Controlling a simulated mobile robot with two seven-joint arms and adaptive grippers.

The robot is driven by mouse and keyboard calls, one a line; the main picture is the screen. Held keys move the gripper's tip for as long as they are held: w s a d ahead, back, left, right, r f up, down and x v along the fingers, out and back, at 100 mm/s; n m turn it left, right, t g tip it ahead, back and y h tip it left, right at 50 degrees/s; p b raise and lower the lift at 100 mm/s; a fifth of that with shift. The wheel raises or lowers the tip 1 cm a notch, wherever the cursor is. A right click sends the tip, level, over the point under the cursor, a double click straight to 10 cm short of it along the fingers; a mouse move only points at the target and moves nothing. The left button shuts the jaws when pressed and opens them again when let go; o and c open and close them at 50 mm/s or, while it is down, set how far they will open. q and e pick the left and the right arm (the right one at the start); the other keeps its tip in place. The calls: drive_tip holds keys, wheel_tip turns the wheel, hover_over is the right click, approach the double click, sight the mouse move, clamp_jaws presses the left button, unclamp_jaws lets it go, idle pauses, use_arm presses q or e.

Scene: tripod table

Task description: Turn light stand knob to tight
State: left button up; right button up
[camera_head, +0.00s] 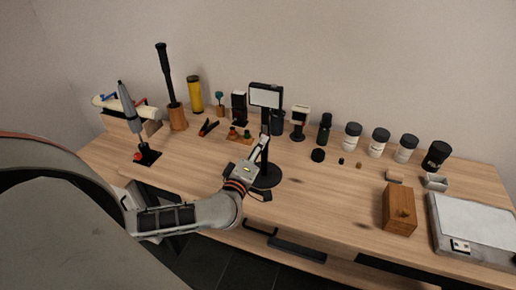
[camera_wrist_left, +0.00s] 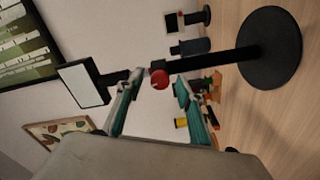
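The light stand has a white rectangular panel (camera_head: 265,97), a thin dark pole and a round black base (camera_head: 266,180). It stands upright on the wooden table. In the left wrist view the stand lies sideways, with its panel (camera_wrist_left: 84,85) left and its base (camera_wrist_left: 262,48) right. A red knob (camera_wrist_left: 160,80) sits on the pole. My left gripper (camera_head: 263,146) is at the pole, between panel and base. In the left wrist view its fingers (camera_wrist_left: 160,77) are open, one either side of the knob. Contact cannot be told. My right gripper is not in view.
Behind the stand are a small clip (camera_head: 208,127), a yellow cylinder (camera_head: 195,95) and dark bottles. White jars (camera_head: 377,143) stand to the right, with a wooden box (camera_head: 399,209) and a grey flat device (camera_head: 473,228). Bare tabletop lies right of the base.

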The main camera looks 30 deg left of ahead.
use_arm(q)
drive_tip(key=v, duration=1.2)
idle(0.5)
